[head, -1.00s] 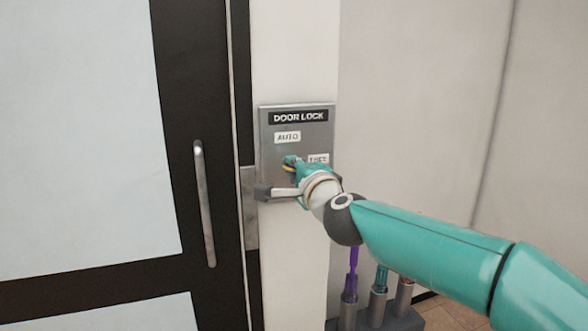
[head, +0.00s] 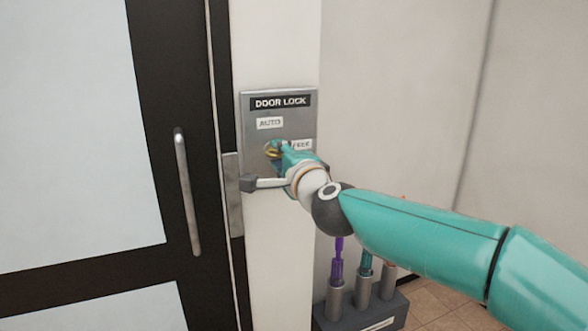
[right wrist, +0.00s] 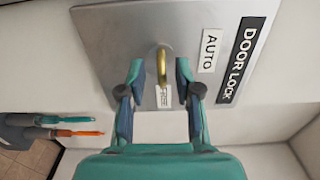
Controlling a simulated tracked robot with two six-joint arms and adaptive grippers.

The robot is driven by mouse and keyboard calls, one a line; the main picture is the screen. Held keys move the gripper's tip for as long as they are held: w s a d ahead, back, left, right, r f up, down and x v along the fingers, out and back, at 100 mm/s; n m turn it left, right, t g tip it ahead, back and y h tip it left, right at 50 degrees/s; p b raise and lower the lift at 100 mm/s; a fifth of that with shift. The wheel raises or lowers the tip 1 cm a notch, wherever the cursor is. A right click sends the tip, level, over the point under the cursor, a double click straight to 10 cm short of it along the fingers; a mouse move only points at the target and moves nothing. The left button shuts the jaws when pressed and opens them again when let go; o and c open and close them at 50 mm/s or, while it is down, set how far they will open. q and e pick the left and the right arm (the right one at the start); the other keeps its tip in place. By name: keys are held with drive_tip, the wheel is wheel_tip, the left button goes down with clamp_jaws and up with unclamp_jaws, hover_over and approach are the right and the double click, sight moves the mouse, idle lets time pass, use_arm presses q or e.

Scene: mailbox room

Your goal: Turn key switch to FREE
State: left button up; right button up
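The key switch is a brass key (head: 271,151) on the grey metal door lock panel (head: 252,168). In the head view it shows just left of my right gripper (head: 284,149), which partly covers it. The AUTO label (head: 270,123) is above it and the FREE label (head: 302,145) to its right. In the right wrist view, the brass key (right wrist: 162,68) stands between the two fingertips of my right gripper (right wrist: 160,75). The fingers are open, with a gap visible on both sides. The key overlaps part of the FREE label (right wrist: 164,97) there. My left gripper is out of view.
A dark-framed glass door with a long metal handle (head: 188,195) is left of the panel. A dark stand (head: 392,312) with several metal holders and coloured items is on the floor below my right arm. The wall to the right is bare.

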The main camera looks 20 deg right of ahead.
drive_tip(key=s, duration=1)
drive_tip(key=shift+s+d, duration=0.2)
drive_tip(key=shift+d, duration=0.1)
